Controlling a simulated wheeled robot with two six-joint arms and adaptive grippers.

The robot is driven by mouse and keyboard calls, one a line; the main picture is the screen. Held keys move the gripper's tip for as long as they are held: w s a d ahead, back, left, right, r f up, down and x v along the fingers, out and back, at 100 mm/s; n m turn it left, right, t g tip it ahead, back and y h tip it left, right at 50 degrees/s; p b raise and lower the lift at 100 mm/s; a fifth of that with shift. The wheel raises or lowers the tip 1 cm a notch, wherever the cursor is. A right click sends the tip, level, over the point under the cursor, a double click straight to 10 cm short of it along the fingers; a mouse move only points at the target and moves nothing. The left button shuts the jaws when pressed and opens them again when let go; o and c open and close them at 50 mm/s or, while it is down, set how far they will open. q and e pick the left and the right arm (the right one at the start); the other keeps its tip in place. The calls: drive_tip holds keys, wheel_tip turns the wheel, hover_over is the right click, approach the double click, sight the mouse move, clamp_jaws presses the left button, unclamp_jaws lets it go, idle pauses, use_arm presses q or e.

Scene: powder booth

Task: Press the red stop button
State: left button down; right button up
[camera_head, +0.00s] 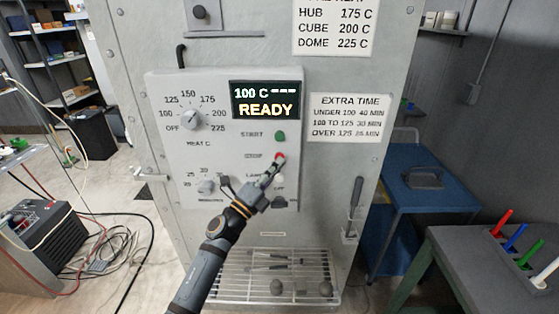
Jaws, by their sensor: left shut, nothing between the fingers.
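The red stop button (280,156) sits on the light grey control panel (215,140), beside the STOP label and below the green start button (280,136). My left gripper (276,164) is shut and empty. Its fingertips are at the lower edge of the red button and overlap it in the picture. I cannot tell whether they touch it. The display (266,100) reads 100 C, three dashes and READY. My right gripper is not in view.
The panel also carries a heat dial (191,121) and a smaller dial (206,186). A wire rack (270,272) juts out below. A blue cart (430,180) and a dark table (485,262) with coloured sticks stand right. Cables lie on the left floor.

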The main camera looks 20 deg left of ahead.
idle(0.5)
use_arm(q)
drive_tip(key=shift+s+d, duration=0.2)
drive_tip(key=shift+s, duration=0.6)
drive_tip(key=s, duration=0.2)
drive_tip(key=s+d+p, duration=0.1)
drive_tip(key=s, duration=0.1)
drive_tip(key=shift+s+d, duration=0.2)
drive_tip(key=shift+s, duration=0.15)
